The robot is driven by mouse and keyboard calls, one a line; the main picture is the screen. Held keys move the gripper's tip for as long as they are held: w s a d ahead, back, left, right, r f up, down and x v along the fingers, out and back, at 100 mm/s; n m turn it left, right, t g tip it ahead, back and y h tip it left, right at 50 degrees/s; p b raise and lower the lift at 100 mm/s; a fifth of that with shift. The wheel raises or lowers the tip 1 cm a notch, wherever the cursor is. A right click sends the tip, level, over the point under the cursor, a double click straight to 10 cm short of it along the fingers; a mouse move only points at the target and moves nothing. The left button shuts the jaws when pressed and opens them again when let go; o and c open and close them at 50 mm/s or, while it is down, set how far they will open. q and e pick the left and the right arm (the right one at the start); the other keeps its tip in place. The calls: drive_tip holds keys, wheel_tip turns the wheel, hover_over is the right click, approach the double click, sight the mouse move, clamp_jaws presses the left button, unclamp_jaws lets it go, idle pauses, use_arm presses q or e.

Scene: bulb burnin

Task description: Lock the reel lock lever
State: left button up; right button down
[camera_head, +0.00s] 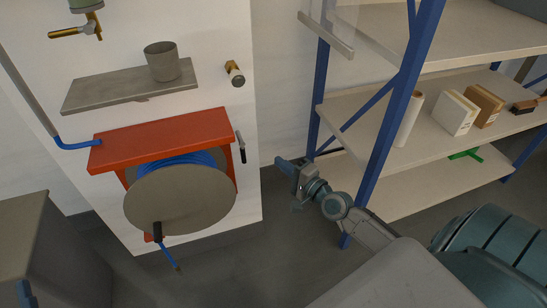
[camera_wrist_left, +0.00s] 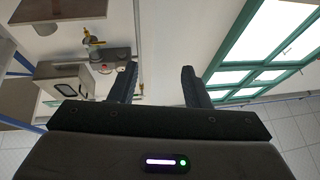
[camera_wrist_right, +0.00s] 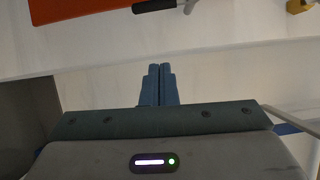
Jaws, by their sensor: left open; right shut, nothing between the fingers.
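The hose reel hangs on the white wall panel, with a red housing (camera_head: 160,138), a grey disc (camera_head: 180,200) and blue hose behind it. The lock lever (camera_head: 241,148), a thin metal piece with a black grip, is at the housing's right side. In the right wrist view the lever's black grip (camera_wrist_right: 153,5) shows at the top edge beside the red housing (camera_wrist_right: 80,9). My right gripper (camera_head: 282,163) is shut and empty, to the right of the lever and apart from it; its closed fingers (camera_wrist_right: 158,82) point toward the wall. My left gripper (camera_wrist_left: 158,80) is open and empty, outside the head view.
A grey shelf (camera_head: 125,88) with a cup (camera_head: 161,62) is above the reel. A blue-posted rack (camera_head: 402,90) stands close to my right arm.

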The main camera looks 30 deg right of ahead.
use_arm(q)
drive_tip(key=shift+s+r+t, duration=0.15)
drive_tip(key=shift+r+t, duration=0.15)
drive_tip(key=shift+r, duration=0.15)
use_arm(e)
drive_tip(key=v, duration=0.3)
drive_tip(key=shift+s+r, duration=0.1)
drive_tip(key=shift+s, duration=0.15)
